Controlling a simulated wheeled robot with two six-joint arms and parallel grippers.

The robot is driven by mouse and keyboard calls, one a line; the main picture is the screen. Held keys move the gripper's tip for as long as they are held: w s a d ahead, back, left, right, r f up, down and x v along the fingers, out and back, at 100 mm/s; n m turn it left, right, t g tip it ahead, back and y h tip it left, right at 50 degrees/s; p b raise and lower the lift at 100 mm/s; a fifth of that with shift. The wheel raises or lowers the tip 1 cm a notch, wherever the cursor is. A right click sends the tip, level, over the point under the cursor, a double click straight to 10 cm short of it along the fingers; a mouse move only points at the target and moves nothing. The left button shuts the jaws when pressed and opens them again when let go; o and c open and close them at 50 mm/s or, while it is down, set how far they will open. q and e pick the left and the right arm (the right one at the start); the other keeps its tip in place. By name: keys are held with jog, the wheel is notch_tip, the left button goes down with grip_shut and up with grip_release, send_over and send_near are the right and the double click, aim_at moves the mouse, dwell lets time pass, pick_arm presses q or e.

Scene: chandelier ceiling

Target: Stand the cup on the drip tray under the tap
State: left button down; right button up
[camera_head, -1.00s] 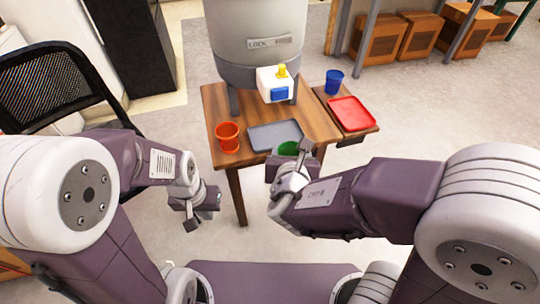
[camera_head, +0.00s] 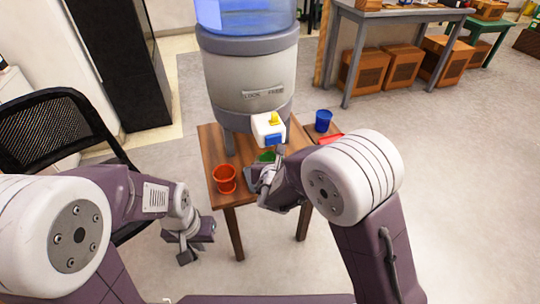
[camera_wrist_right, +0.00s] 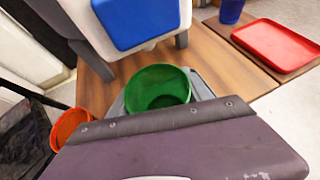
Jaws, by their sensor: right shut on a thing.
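A green cup (camera_wrist_right: 158,86) is in my right gripper (camera_head: 262,172), which is shut on it. In the head view only a bit of its green rim (camera_head: 266,156) shows. The white tap (camera_head: 268,130), with a blue front and yellow top, is just above and behind it. The blue part of the tap (camera_wrist_right: 130,20) also shows in the wrist view. My left gripper (camera_head: 196,247) hangs empty, left of the table.
An orange cup (camera_head: 224,179) stands left on the wooden table (camera_head: 209,143). A blue cup (camera_head: 323,120) and a red tray (camera_head: 328,139) are on the right side table. The large dispenser (camera_head: 248,85) stands behind. A black chair (camera_head: 50,120) is at left.

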aim_at(270, 160)
jog(key=w, duration=0.4)
jog(key=shift+p, duration=0.4)
notch_tip(270, 160, down, 4)
jog(key=shift+s+r+b, duration=0.1)
jog(key=shift+b, duration=1.15)
jog(key=shift+r, duration=0.15)
jog(key=shift+f, duration=0.2)
jog(key=o, duration=1.4)
jog(key=shift+r, duration=0.1)
